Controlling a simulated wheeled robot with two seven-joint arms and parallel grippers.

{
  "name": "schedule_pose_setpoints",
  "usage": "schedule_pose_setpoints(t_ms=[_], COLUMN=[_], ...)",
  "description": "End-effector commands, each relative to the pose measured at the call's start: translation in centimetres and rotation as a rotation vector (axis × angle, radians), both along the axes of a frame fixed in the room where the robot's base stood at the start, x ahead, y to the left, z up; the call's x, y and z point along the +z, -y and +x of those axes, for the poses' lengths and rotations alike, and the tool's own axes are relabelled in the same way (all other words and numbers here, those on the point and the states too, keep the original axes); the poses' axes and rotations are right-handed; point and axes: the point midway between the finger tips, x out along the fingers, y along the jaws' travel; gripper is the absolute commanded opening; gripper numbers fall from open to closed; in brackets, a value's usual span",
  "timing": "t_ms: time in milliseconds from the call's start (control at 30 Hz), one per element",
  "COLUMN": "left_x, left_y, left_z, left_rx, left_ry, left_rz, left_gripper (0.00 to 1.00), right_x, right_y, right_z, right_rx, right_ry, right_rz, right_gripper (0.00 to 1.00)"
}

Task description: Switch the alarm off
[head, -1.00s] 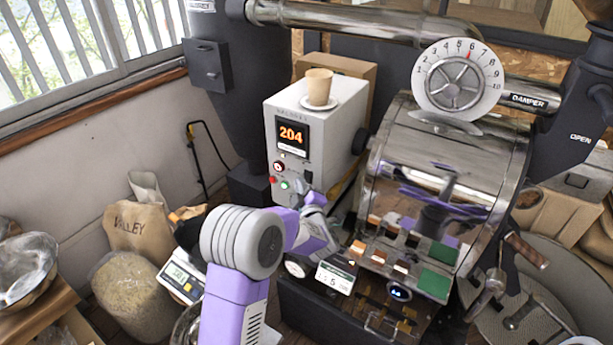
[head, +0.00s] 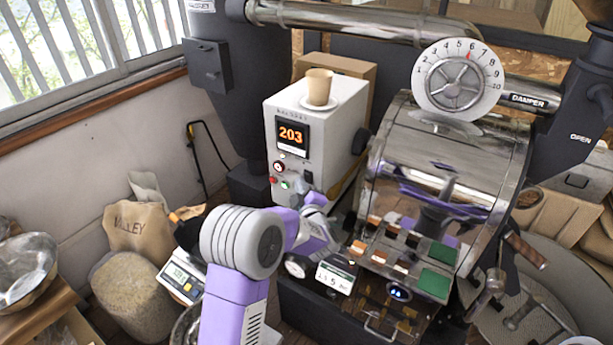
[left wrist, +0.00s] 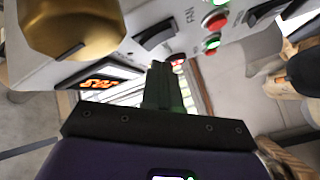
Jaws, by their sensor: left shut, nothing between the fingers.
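The grey control box (head: 310,130) stands left of the roaster drum, with an orange display reading 203 (head: 291,136). Its front carries a red button (head: 273,180), a green button (head: 286,185) and a black switch (head: 308,178). My left gripper (head: 312,198) is in front of the box's lower front, its tips hard to make out there. In the left wrist view its dark fingers (left wrist: 160,85) are shut and empty. Beyond them show a lit red button (left wrist: 215,20), a green one (left wrist: 212,42) and a black switch (left wrist: 157,35). I cannot tell which control belongs to the alarm. My right gripper is not in view.
A cup (head: 319,86) on a saucer sits on the box. The metal roaster drum (head: 440,165) is close at right, with a damper dial (head: 459,80) above it. A sack (head: 138,228) and a scale (head: 181,280) stand at left.

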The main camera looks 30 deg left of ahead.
Motion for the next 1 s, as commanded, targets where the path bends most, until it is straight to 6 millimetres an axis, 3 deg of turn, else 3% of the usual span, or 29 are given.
schedule_pose_setpoints(t_ms=[1000], left_x=[0.1], left_y=[0.08], left_z=[0.91], left_rx=[0.0], left_ry=[0.0], left_rz=[0.0], left_gripper=[0.0], right_x=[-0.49], right_y=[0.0], right_z=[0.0], right_rx=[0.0], right_ry=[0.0], right_rz=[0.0], right_gripper=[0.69])
